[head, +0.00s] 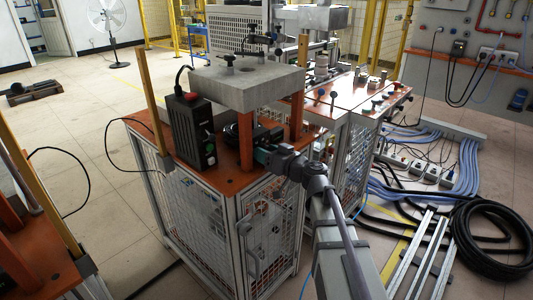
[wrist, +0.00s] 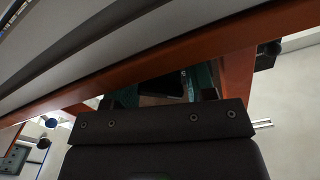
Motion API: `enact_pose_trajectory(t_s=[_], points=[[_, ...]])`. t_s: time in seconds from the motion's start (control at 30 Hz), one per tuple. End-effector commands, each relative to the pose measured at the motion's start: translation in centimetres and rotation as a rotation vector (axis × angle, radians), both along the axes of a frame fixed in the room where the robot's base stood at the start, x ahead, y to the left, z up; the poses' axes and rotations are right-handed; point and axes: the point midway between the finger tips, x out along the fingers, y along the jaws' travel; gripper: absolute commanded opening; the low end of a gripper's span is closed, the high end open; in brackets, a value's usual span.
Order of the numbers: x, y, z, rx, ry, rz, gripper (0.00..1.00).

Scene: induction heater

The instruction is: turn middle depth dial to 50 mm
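I cannot make out the middle depth dial or its 50 mm mark in either view. In the head view, my gripper (head: 262,153) is low under the grey slab (head: 246,78), beside the front orange post, above the orange tabletop (head: 205,180). The arm reaches in from the lower right. In the wrist view, the dark gripper body (wrist: 160,125) fills the lower middle. Dark and teal parts show dimly beyond it, so I cannot tell whether the fingers are open or shut. No held object is visible.
A black control box (head: 190,130) with a red button stands left of the gripper. Orange posts (head: 246,142) hold up the slab close around it. A second table (head: 345,95) with several knobs stands to the right. A black hose coil (head: 492,238) lies on the floor.

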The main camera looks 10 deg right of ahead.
Motion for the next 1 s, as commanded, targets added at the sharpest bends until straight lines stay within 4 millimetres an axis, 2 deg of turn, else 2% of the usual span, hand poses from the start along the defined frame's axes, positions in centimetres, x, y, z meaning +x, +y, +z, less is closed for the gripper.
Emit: enact_pose_trajectory(t_s=[0.03,0.17,0.47,0.8,1.0], points=[[0.0,0.0,0.0,0.000,0.000,0.000,0.55],[0.0,0.0,0.0,-0.001,-0.001,0.000,0.67],[-0.6,-0.4,0.0,-0.001,0.000,-0.001,0.67],[-7.1,-4.8,0.0,-0.001,-0.001,-0.004,0.67],[-8.9,-6.1,0.0,-0.001,-0.001,0.000,0.67]])
